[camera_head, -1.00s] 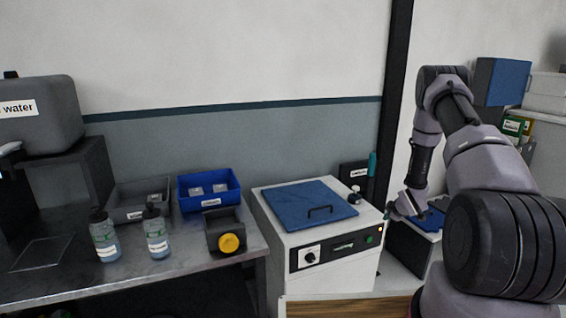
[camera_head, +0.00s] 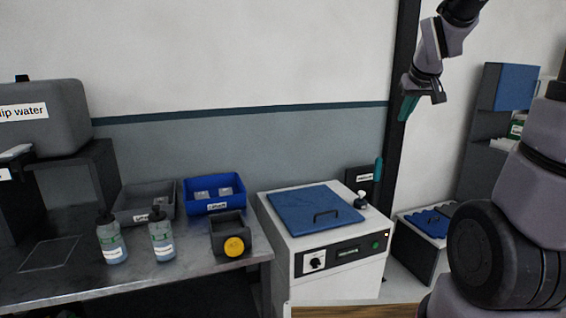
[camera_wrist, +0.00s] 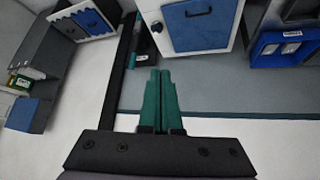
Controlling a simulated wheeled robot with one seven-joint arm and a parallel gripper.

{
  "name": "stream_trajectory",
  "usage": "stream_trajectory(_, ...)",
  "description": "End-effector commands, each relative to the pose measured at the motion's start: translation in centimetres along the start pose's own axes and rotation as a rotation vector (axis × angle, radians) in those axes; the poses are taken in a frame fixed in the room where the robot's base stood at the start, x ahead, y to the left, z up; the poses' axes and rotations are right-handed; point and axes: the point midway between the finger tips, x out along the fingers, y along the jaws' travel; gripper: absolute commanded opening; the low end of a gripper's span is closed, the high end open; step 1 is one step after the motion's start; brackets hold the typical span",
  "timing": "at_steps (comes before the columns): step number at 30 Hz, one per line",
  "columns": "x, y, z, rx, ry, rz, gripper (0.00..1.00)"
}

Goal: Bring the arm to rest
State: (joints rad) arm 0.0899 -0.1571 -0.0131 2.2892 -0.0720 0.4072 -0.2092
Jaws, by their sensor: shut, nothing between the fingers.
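My gripper (camera_head: 408,107) is raised in front of the wall, above and to the right of the white machine, with its teal fingers pointing down. My arm bends up along the right side of the head view, and part of it runs out of the top of the picture. In the wrist view my gripper (camera_wrist: 159,75) shows its two teal fingers side by side, shut, with nothing held between them. Nothing touches the fingers.
The white machine with a blue lid (camera_head: 314,208) stands below. A blue-topped box (camera_head: 430,224) sits right of the machine.

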Motion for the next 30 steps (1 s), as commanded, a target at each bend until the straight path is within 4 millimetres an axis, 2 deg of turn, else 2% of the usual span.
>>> stream_trajectory(1, -2.7, -0.9, 0.9, 0.042, 0.006, -0.018, 0.00)
stream_trajectory(6, -9.5, -3.6, 5.4, 0.202, -0.019, -0.089, 0.00)
stream_trajectory(9, -12.7, -5.0, 8.2, 0.281, -0.037, -0.131, 0.00)
stream_trajectory(12, -14.9, -6.2, 10.6, 0.342, -0.055, -0.168, 0.00)
stream_trajectory(18, -16.9, -7.2, 13.1, 0.404, -0.079, -0.206, 0.00)
stream_trajectory(30, -17.0, -7.3, 13.3, 0.409, -0.083, -0.209, 0.00)
